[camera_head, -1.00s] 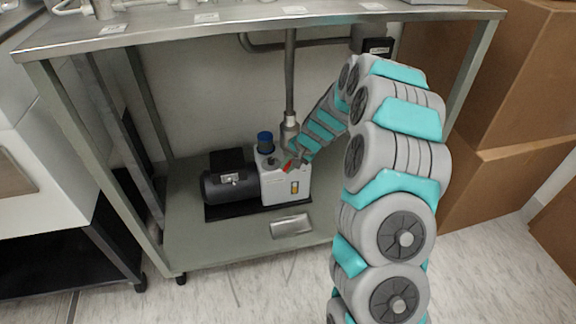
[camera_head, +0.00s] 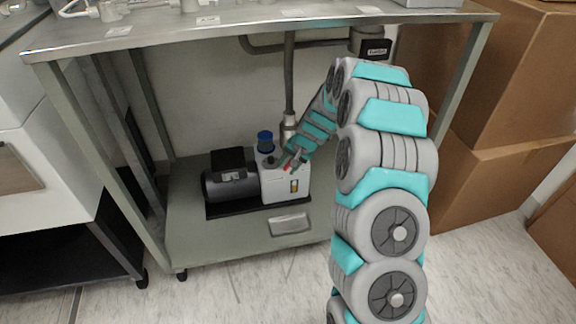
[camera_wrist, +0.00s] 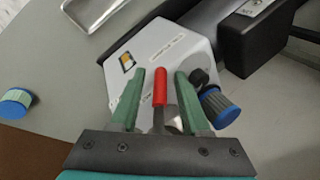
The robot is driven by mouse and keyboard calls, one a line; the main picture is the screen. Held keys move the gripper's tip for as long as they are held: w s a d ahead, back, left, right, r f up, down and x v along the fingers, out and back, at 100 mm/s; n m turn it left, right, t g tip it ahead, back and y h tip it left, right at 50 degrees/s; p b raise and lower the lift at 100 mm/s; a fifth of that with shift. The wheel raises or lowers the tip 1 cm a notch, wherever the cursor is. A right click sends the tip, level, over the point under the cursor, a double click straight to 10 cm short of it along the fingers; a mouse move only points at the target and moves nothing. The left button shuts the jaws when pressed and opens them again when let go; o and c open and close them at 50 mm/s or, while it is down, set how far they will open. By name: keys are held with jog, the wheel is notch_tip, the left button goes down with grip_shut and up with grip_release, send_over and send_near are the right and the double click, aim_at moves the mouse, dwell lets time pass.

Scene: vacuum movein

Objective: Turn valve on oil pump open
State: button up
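The oil pump (camera_head: 285,188) stands on the lower shelf of the metal table, a white box with a black motor (camera_head: 230,183) on its left and a blue cap (camera_head: 265,141) on top. In the wrist view the white pump body (camera_wrist: 165,50) fills the middle. The red valve handle (camera_wrist: 160,87) stands between the two green fingers of my gripper (camera_wrist: 162,98). The fingers are open, with a gap visible on both sides of the handle. In the head view my gripper (camera_head: 291,163) is at the pump's top, with a bit of red showing beside it.
A metal pipe (camera_head: 289,75) comes down behind the pump. The tabletop (camera_head: 240,30) and its legs frame the space around my arm. A metal tray (camera_head: 290,223) lies in front of the pump. Brown boxes (camera_head: 490,180) stand at the right.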

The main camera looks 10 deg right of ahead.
jog(key=shift+r, duration=0.15)
jog(key=v, duration=0.7)
jog(key=shift+r, duration=0.2)
jog(key=shift+s+d, duration=0.1)
